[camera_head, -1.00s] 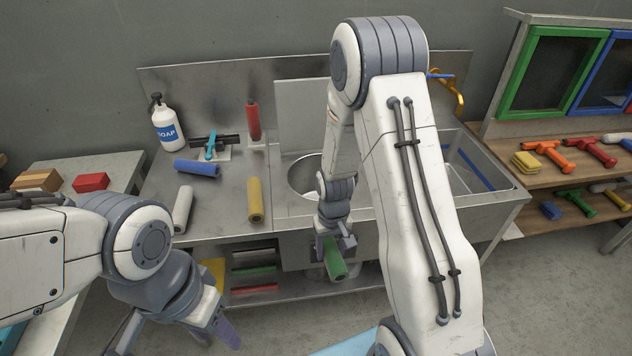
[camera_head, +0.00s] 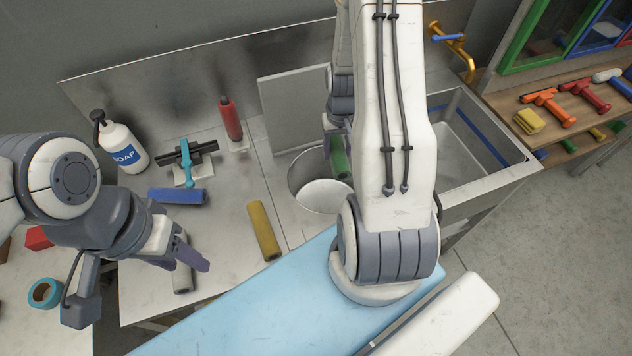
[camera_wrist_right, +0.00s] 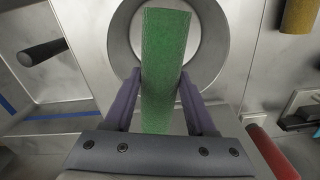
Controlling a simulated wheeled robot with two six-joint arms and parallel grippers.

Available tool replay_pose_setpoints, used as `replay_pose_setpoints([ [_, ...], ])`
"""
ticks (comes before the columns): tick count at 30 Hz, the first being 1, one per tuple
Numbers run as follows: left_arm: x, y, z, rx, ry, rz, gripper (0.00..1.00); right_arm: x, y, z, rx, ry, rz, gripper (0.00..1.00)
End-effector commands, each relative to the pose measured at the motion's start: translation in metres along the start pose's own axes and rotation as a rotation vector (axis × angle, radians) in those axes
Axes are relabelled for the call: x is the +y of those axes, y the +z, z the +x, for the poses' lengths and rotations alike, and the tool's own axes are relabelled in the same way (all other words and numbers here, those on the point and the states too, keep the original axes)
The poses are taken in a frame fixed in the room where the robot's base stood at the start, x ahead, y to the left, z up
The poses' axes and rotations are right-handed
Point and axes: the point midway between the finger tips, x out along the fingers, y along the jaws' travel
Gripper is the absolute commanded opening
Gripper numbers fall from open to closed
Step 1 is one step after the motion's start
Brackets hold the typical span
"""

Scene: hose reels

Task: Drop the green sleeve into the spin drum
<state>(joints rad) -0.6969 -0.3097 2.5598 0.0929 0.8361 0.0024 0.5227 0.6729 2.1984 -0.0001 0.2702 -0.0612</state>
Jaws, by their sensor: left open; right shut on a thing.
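The green sleeve (camera_head: 339,158) is held in my right gripper (camera_head: 338,138), whose fingers are shut on it. In the right wrist view the sleeve (camera_wrist_right: 165,70) stands out between the two purple fingers (camera_wrist_right: 163,100), its far end over the opening of the spin drum (camera_wrist_right: 205,45). In the head view the round metal spin drum (camera_head: 298,180) is sunk in the counter, and the sleeve is over its right side. How far the sleeve is above the rim is hard to tell.
Blue (camera_head: 177,196) and yellow (camera_head: 263,231) sleeves lie on the counter. A raised lid (camera_head: 295,105) stands behind the drum. A sink basin (camera_head: 465,140) is right.

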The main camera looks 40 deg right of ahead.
Motion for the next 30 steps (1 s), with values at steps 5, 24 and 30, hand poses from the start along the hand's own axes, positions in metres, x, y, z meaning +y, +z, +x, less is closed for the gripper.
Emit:
replay_pose_setpoints([
  [5, -0.001, 0.001, 0.011, 0.0, 0.0, 0.0, 0.5, -0.001, 0.0, 0.012, -0.001, 0.0, -0.001, 0.0],
  [24, -0.004, 0.003, 0.051, 0.0, 0.0, 0.002, 0.5, -0.004, -0.001, 0.06, 0.001, 0.0, -0.006, 0.0],
  [30, -0.004, 0.003, 0.051, 0.0, 0.0, 0.002, 0.5, -0.004, -0.001, 0.059, 0.0, 0.0, -0.005, 0.87],
])
